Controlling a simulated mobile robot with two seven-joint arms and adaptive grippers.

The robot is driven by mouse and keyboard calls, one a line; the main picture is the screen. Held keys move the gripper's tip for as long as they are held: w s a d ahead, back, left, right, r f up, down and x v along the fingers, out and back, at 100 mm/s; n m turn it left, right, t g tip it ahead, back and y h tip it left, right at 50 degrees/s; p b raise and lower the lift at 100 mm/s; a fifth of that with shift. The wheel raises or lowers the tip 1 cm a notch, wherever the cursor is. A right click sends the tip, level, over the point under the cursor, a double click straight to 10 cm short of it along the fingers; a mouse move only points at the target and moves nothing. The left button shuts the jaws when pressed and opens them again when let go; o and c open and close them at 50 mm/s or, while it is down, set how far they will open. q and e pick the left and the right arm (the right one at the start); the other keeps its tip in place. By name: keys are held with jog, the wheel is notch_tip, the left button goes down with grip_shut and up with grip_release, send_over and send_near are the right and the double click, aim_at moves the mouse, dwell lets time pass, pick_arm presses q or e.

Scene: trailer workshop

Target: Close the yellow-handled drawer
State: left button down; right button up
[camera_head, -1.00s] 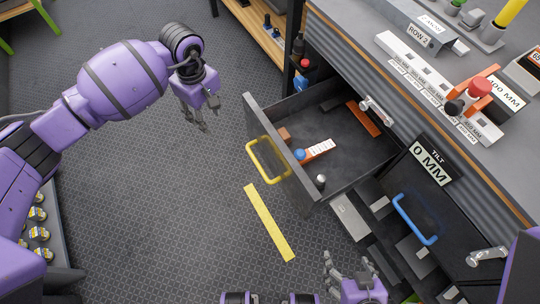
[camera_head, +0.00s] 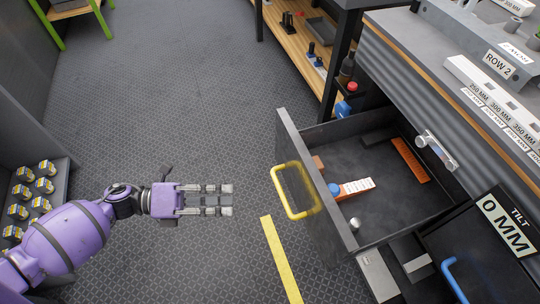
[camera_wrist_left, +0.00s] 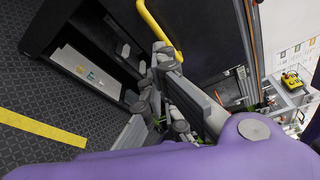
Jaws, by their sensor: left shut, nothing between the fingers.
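The drawer (camera_head: 318,222) is pulled out of the workbench cabinet. Its yellow handle (camera_head: 290,206) faces left, toward my left gripper. In the left wrist view the yellow handle (camera_wrist_left: 157,27) crosses the dark drawer front (camera_wrist_left: 205,35) above the fingers. My left gripper (camera_head: 230,200) is shut and empty. It points right at the handle, with a visible gap between the fingertips and the handle. Its fingers also show in the left wrist view (camera_wrist_left: 160,85). My right gripper is out of view.
Inside the drawer lie an orange bar (camera_head: 409,160), a white labelled piece (camera_head: 357,187) and small parts. A blue-handled black drawer front (camera_head: 480,255) is at lower right. A wooden shelf (camera_head: 292,50) stands behind. Floor left of the drawer is clear, with a yellow strip (camera_head: 281,262).

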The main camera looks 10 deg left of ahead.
pick_arm(q)
jog(key=w+a+r+n+t, duration=0.3)
jog(key=w+r+n+t, duration=0.15)
jog(key=w+n, duration=0.25)
send_near(281, 149)
jog(key=p+x, duration=0.1)
jog(key=x, duration=0.6)
jog(key=shift+s+r, duration=0.1)
jog(key=shift+s, duration=0.05)
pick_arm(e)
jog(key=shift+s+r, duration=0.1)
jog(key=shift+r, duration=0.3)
